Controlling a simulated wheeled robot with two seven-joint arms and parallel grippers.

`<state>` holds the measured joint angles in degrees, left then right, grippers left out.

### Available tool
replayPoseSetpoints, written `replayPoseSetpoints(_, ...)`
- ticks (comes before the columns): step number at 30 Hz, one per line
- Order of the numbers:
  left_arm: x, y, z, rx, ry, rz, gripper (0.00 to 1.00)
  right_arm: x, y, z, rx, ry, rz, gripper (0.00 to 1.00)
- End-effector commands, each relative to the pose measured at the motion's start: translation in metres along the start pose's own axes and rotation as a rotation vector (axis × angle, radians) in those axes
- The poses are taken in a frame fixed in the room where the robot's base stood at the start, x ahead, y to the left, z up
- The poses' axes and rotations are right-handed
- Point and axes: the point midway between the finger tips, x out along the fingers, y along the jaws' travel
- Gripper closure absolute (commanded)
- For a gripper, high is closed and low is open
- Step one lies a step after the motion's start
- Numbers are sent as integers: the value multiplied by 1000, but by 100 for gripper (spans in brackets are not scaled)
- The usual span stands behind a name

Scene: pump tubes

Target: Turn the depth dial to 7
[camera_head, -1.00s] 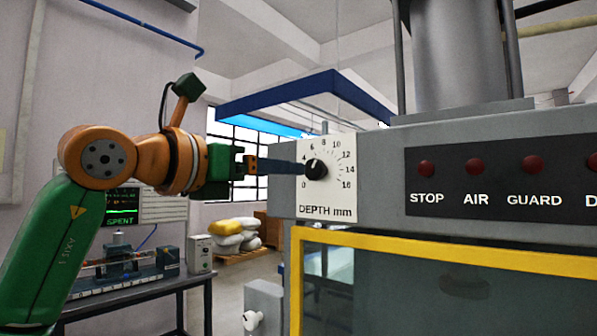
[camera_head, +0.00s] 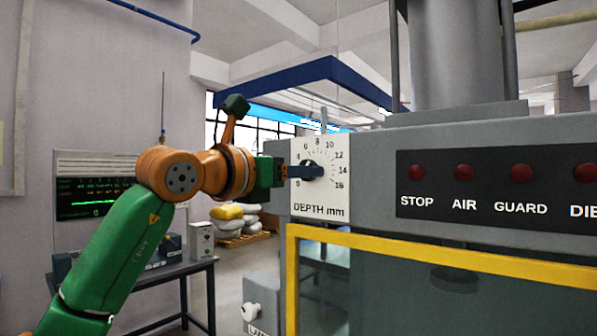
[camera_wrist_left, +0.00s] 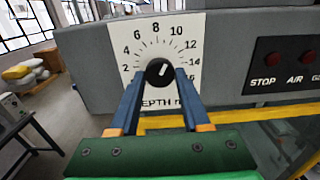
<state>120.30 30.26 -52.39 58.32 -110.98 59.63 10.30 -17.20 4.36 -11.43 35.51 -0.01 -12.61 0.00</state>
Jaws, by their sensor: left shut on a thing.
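The depth dial is a round black knob (camera_wrist_left: 160,72) on a white scale plate (camera_head: 335,195) marked 0 to 16 and "DEPTH mm". In the left wrist view a short pale mark shows on the knob, leaning toward the upper right; its exact reading is hard to tell. My left gripper (camera_wrist_left: 159,80) has its two blue fingers on either side of the knob, shut on it. In the head view this gripper (camera_head: 310,172) reaches the dial from the left and its fingers cover part of the knob. My right gripper is out of view.
A dark panel (camera_head: 490,225) with red buttons labelled STOP, AIR and GUARD is right of the dial. A yellow-framed guard window (camera_head: 430,253) lies below. A bench (camera_head: 170,285) and a screen (camera_head: 85,205) stand at the left, with stacked sacks (camera_head: 230,218) behind.

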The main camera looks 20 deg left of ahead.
Motion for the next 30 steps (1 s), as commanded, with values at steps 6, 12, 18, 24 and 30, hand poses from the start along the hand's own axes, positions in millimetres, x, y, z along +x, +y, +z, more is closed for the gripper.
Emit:
replayPoseSetpoints(6,0,0,0,-38,-1,-1,100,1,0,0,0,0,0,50)
replayPoseSetpoints(12,0,0,0,-153,-2,1,100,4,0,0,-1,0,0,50)
replayPoseSetpoints(18,0,-1,0,-321,-3,0,100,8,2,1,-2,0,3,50)
replayPoseSetpoints(24,0,-1,1,-483,-4,0,100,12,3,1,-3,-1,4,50)
replayPoseSetpoints(30,0,-1,2,-614,-5,-1,100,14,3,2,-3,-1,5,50)
